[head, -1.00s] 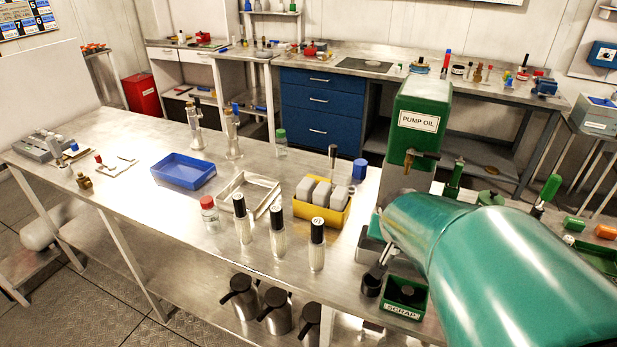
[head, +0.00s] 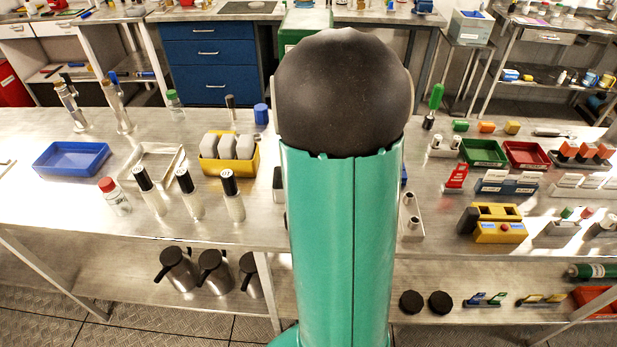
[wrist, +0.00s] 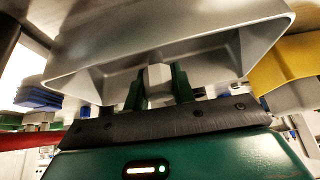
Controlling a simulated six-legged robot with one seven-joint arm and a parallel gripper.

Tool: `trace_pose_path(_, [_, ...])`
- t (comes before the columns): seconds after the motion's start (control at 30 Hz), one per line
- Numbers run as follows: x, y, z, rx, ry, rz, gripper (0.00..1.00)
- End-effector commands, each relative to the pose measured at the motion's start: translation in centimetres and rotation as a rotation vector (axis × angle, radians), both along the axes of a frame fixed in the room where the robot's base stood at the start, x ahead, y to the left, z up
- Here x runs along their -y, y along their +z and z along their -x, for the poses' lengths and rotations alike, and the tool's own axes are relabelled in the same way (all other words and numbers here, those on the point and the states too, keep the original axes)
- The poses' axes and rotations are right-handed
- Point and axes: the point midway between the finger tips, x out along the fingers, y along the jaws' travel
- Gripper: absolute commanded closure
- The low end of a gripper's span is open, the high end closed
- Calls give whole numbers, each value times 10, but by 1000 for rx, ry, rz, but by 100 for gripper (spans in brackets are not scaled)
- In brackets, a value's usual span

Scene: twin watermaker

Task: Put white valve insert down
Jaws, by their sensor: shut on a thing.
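My gripper (wrist: 158,88) shows in the wrist view, with its two green fingers shut on a small white block, the white valve insert (wrist: 159,74). Its lower part is hidden between the fingers. A large grey, slope-walled container (wrist: 215,62) fills the view right behind and around the fingertips. I cannot tell whether the insert touches it. In the head view my own green arm stands upright in the middle and hides my gripper and the insert.
Left of my arm on the steel bench are a yellow bin (head: 240,168) with grey blocks, black-capped bottles (head: 190,196) and a blue tray (head: 72,160). Right are a green tray (head: 484,152), a red tray (head: 527,155) and a yellow box (head: 500,226). Some bare bench lies at the front left.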

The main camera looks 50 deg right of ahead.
Motion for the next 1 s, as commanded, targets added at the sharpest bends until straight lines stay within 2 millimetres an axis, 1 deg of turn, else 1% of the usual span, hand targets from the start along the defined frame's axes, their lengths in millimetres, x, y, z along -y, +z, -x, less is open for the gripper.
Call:
trace_pose_path(0.03, [-1, -9, 0, -4, 1, -2, 95])
trace_pose_path(0.1, [-1, -15, 0, -1, 1, 0, 95])
trace_pose_path(0.33, [0, -15, 0, 1, 0, 0, 95])
trace_pose_path(0.47, [-1, -18, 0, 0, 1, 0, 95])
trace_pose_path(0.5, [-1, -19, 0, 1, 0, -1, 73])
trace_pose_path(0.57, [-1, -18, 0, 1, 0, 0, 61])
trace_pose_path(0.6, [-1, -18, 0, 1, 0, 0, 53])
trace_pose_path(0.87, [-1, -18, 0, 1, 0, 0, 53])
trace_pose_path(1.0, [-1, -12, 1, 2, 0, 1, 53])
